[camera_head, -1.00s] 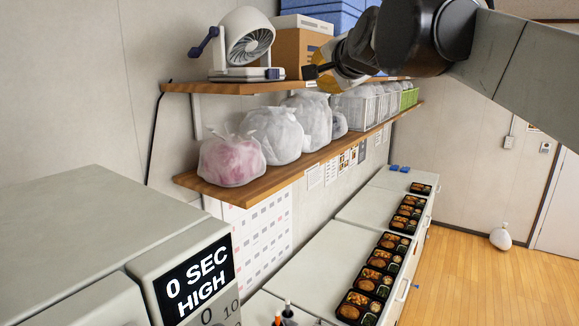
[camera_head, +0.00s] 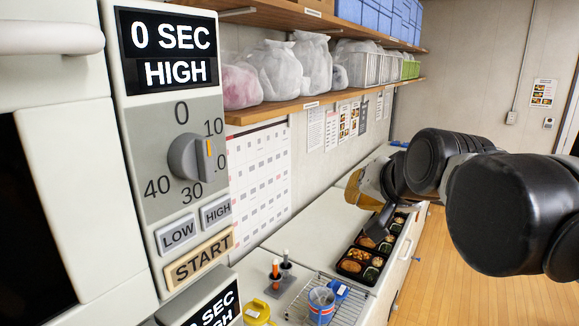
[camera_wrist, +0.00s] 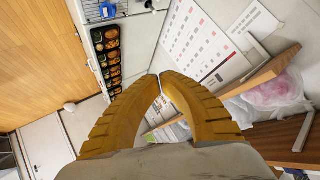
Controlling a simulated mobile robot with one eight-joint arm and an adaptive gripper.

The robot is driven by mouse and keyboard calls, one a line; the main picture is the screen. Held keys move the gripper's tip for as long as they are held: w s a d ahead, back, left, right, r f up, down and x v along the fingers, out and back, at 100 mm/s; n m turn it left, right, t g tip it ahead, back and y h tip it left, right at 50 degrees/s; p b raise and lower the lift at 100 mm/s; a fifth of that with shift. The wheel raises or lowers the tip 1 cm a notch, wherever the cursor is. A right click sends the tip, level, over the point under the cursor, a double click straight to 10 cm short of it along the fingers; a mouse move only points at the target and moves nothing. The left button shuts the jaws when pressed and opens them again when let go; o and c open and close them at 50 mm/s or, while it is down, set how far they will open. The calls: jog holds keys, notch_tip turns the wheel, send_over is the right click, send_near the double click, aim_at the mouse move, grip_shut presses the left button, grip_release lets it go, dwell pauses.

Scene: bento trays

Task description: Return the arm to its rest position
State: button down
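My arm reaches in from the right edge of the head view, with its black joints (camera_head: 480,190) in front of the counter. My gripper (camera_head: 352,188) is at its left end, above and in front of the bento trays (camera_head: 352,268), partly covering them from view. In the wrist view its two yellow ribbed fingers (camera_wrist: 157,77) meet at their tips with nothing between them, so it is empty. The bento trays also show as a row at the upper left of the wrist view (camera_wrist: 112,60).
A microwave with a dial (camera_head: 190,158) reading "0 SEC HIGH" stands close on the left. A wooden shelf (camera_head: 300,104) with filled bags runs along the wall. A wire rack (camera_head: 345,305) with a blue-red can (camera_head: 320,302) is on the counter. Open floor (camera_head: 460,290) lies at right.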

jog(key=s+d+f+n+g+b, duration=0.1)
jog(key=s+f+b, duration=0.4)
jog(key=f, duration=0.8)
jog(key=s+d+f+n+g+h+b, duration=0.1)
jog(key=s+d+f+b, duration=0.2)
jog(key=s+f, duration=0.4)
jog(key=s+d+f+n+g+h+b, duration=0.1)
jog(key=s+f+b, duration=0.5)
jog(key=f, duration=1.2)
jog(key=shift+d+f+n+g+b, duration=0.3)
jog(key=shift+d+f+n+g, duration=0.1)
jog(key=shift+n, duration=0.1)
